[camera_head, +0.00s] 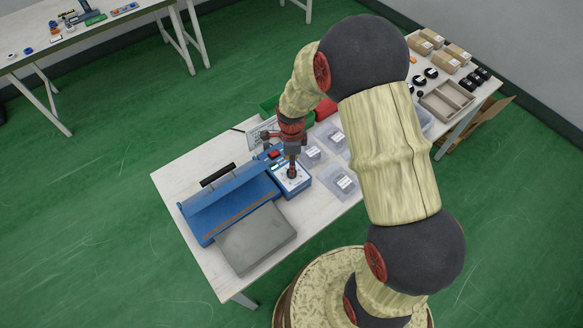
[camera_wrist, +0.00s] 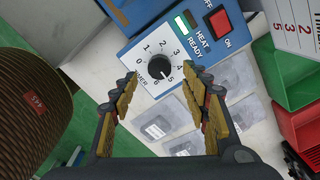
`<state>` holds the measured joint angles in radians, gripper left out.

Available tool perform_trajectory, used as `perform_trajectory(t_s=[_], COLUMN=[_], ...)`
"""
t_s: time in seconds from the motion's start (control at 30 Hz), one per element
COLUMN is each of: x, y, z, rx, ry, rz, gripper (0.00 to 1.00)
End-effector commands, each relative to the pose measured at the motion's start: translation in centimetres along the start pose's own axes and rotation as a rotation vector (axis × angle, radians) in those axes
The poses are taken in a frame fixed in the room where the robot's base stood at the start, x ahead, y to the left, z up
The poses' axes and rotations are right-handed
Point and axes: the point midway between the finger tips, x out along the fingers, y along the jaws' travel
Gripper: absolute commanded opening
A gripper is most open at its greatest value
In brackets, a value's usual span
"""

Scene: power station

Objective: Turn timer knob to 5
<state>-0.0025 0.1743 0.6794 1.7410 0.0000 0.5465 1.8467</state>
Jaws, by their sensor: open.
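The timer knob (camera_wrist: 159,68) is a round black knob on the white dial plate of the blue control box (camera_wrist: 136,14). The dial carries printed numbers from 0 to 6. A white mark on the knob points to the lower right, toward the 5. My gripper (camera_wrist: 165,81) is open, its two yellow-padded fingers spread left and right of the dial in the wrist view, with nothing between the pads. Whether the fingertips touch the plate cannot be told. In the head view my gripper (camera_head: 291,168) is over the box's dial plate (camera_head: 294,180) and hides much of the knob.
A red switch (camera_wrist: 220,23) and a green light sit on the box beside the dial. The blue sealer (camera_head: 225,198) and grey block (camera_head: 255,240) stand to the left. Green and red bins (camera_wrist: 285,75) stand nearby.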

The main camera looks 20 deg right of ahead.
Motion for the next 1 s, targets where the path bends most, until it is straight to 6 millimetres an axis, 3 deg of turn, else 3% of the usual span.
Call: perform_trajectory(t_s=[0.2, 0.4, 1.0], x=[-4.6, -7.1, -7.8], y=[-0.1, -0.1, 0.0], z=[0.0, 0.0, 0.0], rx=[0.000, 0.000, 0.000], ry=[-0.001, -0.001, 0.000], rz=[-0.005, -0.002, 0.000], gripper=[0.46, 0.46, 0.46])
